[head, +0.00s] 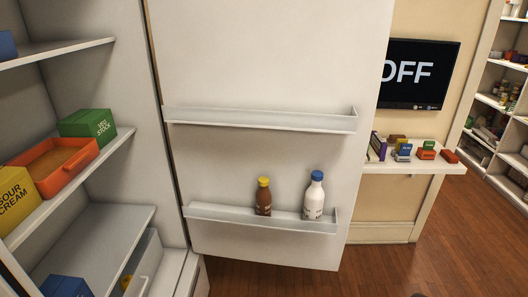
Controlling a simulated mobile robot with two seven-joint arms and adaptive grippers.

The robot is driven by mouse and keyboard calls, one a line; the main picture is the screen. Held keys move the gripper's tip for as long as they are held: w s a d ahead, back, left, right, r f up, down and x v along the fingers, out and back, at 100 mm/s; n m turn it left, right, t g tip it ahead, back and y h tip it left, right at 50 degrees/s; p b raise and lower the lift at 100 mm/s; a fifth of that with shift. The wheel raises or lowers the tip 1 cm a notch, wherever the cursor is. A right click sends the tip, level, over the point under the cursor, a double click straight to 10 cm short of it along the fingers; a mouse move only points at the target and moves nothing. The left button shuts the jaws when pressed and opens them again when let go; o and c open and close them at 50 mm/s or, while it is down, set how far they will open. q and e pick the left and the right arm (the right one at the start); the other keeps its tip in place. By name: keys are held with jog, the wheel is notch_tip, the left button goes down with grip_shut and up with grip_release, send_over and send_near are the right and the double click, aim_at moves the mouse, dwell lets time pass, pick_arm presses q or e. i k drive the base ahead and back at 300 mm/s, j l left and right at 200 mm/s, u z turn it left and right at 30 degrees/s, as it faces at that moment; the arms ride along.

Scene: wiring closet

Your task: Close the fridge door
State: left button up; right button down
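The fridge door (262,165) stands wide open in the middle of the head view, its inner face toward me. It has an upper shelf rail (262,120) that looks empty and a lower door shelf (225,218). A brown bottle with a yellow cap (263,198) and a white bottle with a blue cap (313,198) stand upright on the lower shelf. The open fridge interior (90,85) is at the left. The door's outer face and handle are hidden. Neither of my grippers is in view.
Fridge shelves hold an orange tray (52,166), a green box (88,124), a yellow sour cream box (14,197) and blue boxes (66,286). Right of the door are a wall shelf (415,167) with small boxes and a screen (419,74) reading OFF. Wooden floor (390,272) is clear at lower right.

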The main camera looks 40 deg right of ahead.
aim_at(282, 91)
jog(key=l+z, duration=0.15)
jog(key=l, duration=0.85)
jog(key=i+l+z, duration=0.1)
jog(key=l, duration=0.85)
